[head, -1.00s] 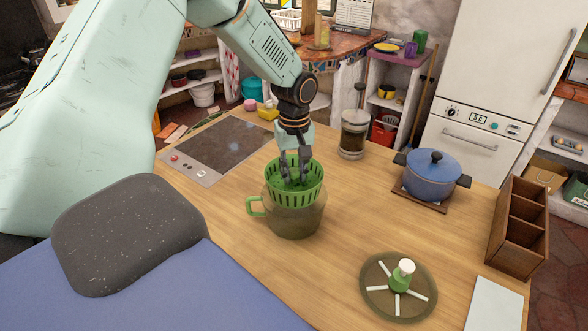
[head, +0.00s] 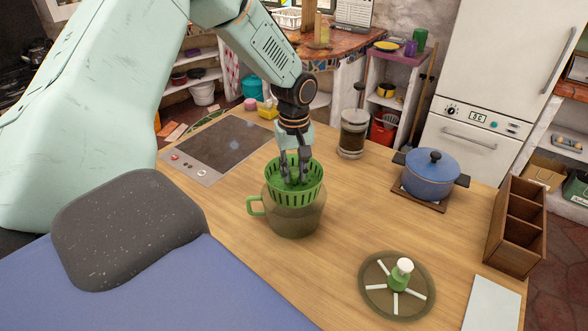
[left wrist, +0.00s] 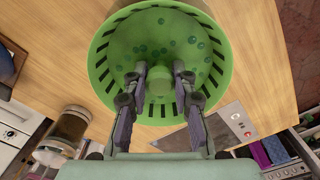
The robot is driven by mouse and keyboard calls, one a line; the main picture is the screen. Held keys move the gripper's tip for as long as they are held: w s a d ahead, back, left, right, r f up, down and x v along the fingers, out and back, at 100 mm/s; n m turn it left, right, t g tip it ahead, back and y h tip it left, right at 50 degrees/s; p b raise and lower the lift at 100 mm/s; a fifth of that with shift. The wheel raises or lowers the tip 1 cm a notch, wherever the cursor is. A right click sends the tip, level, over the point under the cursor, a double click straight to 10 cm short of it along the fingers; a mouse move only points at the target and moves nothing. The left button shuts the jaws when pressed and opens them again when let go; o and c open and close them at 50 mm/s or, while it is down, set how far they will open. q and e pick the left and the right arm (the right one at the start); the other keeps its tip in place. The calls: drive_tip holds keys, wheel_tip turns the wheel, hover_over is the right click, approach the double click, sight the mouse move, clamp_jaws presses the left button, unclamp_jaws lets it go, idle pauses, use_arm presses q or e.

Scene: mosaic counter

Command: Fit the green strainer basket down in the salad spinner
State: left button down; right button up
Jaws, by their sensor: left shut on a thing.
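The green strainer basket (head: 297,197) is slotted and round, with a knob in the middle of its floor. It sits upright in the mouth of the olive, see-through salad spinner bowl (head: 295,222), with its upper part standing above the bowl's rim. A green handle is on the bowl's left side. My left gripper (head: 294,180) reaches down inside the basket. In the left wrist view its fingertips (left wrist: 159,80) are shut on the central knob of the basket (left wrist: 219,55). The spinner lid (head: 375,297) with its green knob lies apart on the counter. My right gripper is out of view.
A dark cooktop (head: 222,148) lies behind left. A glass jar (head: 353,134) stands behind the bowl. A blue pot (head: 430,178) and a wooden divided box (head: 516,228) are at the right. The counter around the bowl is clear.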

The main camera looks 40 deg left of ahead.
use_arm(q)
drive_tip(key=shift+p, duration=0.5)
idle(0.7)
drive_tip(key=shift+f+b, duration=1.95)
drive_tip(key=shift+f, duration=2.15)
idle(2.7)
